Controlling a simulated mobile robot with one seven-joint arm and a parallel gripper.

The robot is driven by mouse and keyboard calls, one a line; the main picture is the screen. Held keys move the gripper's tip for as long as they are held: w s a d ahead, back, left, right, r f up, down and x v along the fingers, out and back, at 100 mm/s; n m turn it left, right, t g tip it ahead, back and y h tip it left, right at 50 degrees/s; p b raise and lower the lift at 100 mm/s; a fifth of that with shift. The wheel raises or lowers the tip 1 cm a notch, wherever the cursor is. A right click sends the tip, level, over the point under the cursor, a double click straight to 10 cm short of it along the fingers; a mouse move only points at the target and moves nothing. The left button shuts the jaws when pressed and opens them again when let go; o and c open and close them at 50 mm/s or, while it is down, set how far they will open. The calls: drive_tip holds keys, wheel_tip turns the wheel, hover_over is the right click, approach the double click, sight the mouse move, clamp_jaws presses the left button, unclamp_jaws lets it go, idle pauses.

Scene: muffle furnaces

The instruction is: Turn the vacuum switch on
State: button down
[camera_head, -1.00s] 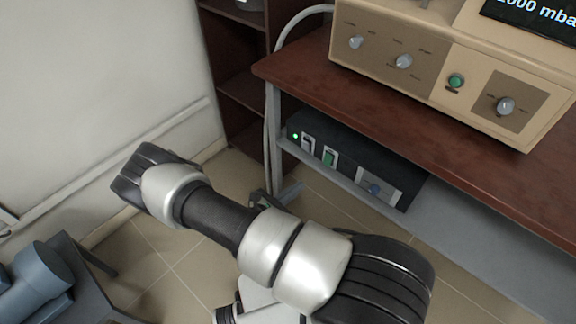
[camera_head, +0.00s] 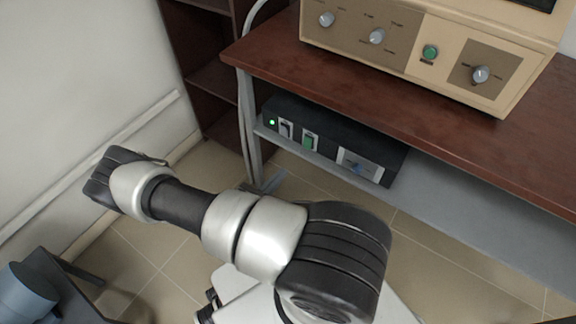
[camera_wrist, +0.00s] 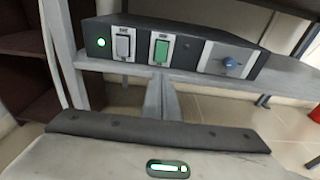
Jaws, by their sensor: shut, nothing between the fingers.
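The black vacuum unit (camera_head: 330,140) sits on the shelf under the table. On its front are a lit green lamp, a grey rocker switch (camera_head: 286,129), a green rocker switch (camera_head: 310,141) and a blue knob (camera_head: 357,167). In the wrist view the grey switch (camera_wrist: 124,44) and the green switch (camera_wrist: 161,48) stand side by side, facing me. Their labels are too small to read. My gripper (camera_wrist: 160,128) shows at the bottom of the wrist view, shut and empty, below and apart from the unit. In the head view my arm hides it.
A beige furnace controller (camera_head: 420,50) with knobs and a green button stands on the brown table (camera_head: 400,110). A grey table leg (camera_head: 248,125) and a pale cable stand left of the unit. A dark shelf (camera_head: 200,70) is behind. Tiled floor is open below.

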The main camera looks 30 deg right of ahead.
sight(306, 148)
drive_tip(key=b+x, duration=0.2)
drive_tip(key=x, duration=1.1)
drive_tip(key=shift+w+d+f, duration=0.1)
drive_tip(key=shift+d+f, duration=0.05)
drive_tip(key=shift+d, duration=0.05)
drive_tip(key=shift+a+b, duration=0.1)
drive_tip(key=shift+b, duration=0.2)
drive_tip(key=shift+a+f, duration=0.1)
drive_tip(key=shift+a, duration=0.2)
drive_tip(key=s+a+f, duration=0.1)
drive_tip(key=s+a, duration=0.4)
drive_tip(key=a, duration=0.7)
drive_tip(key=shift+s+f+p, duration=0.2)
drive_tip(key=shift+f+p, duration=0.2)
drive_tip(key=shift+p, duration=0.05)
drive_tip(key=shift+a, duration=0.1)
